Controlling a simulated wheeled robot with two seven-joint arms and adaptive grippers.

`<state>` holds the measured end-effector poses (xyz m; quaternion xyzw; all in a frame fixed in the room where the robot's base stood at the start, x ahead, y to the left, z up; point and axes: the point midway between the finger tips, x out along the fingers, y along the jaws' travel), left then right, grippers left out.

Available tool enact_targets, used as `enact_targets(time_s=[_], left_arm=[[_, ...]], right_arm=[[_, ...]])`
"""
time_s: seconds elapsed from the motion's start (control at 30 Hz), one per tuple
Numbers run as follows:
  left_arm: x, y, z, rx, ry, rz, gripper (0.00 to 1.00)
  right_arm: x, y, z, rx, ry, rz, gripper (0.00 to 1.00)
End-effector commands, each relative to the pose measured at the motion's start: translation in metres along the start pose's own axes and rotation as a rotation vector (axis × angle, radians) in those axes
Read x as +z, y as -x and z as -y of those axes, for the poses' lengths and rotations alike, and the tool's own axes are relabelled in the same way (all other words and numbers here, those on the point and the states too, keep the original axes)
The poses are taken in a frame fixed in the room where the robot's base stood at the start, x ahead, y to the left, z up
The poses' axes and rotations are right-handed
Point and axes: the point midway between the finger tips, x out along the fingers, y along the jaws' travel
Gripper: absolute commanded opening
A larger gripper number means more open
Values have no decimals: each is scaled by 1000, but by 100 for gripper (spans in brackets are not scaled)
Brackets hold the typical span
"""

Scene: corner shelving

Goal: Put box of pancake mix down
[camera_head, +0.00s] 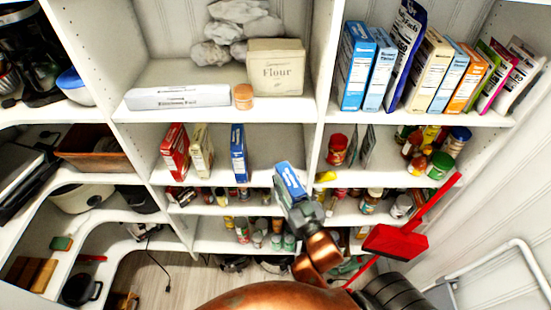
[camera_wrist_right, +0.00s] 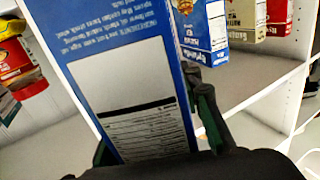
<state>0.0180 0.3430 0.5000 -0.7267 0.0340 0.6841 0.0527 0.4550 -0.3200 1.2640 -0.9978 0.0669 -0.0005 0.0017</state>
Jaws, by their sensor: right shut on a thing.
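The box of pancake mix (camera_head: 290,181) is blue and white. My right gripper (camera_head: 294,198) is shut on it, in front of the middle shelf bay in the head view. In the right wrist view the box (camera_wrist_right: 125,85) fills the middle, tilted, its printed panel facing the camera. The fingers of my right gripper (camera_wrist_right: 150,140) lie along its two sides. Whether the box touches the shelf is hard to tell. My left gripper is not in view.
On the middle shelf (camera_head: 275,174) stand a blue box (camera_head: 239,154), a beige box (camera_head: 202,151) and a red box (camera_head: 175,151). Bare shelf shows right of the standing blue box. A white upright (camera_head: 318,100) divides the bays. A red dustpan (camera_head: 396,243) is at right.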

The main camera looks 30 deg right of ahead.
Motion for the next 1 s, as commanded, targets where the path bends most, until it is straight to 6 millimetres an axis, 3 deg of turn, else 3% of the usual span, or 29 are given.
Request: enact_targets(time_s=[0.03, 0.2, 0.33, 0.47, 0.53, 0.6, 1.0], left_arm=[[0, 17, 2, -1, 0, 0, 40], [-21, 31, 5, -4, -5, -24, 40], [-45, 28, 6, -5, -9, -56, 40], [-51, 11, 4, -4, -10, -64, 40], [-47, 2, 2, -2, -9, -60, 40], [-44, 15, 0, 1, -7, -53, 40], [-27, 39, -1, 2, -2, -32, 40]], right_arm=[[-19, 1, -6, 8, 1, 0, 16], [-38, 3, -20, 21, 2, 1, 16], [-39, -2, -23, 26, 2, -1, 16], [-37, -19, -23, 25, 0, -6, 16], [-37, -31, -22, 22, 0, -6, 16], [-41, -51, -23, 23, 3, 0, 16], [-42, -150, -26, 24, 2, 1, 16]])
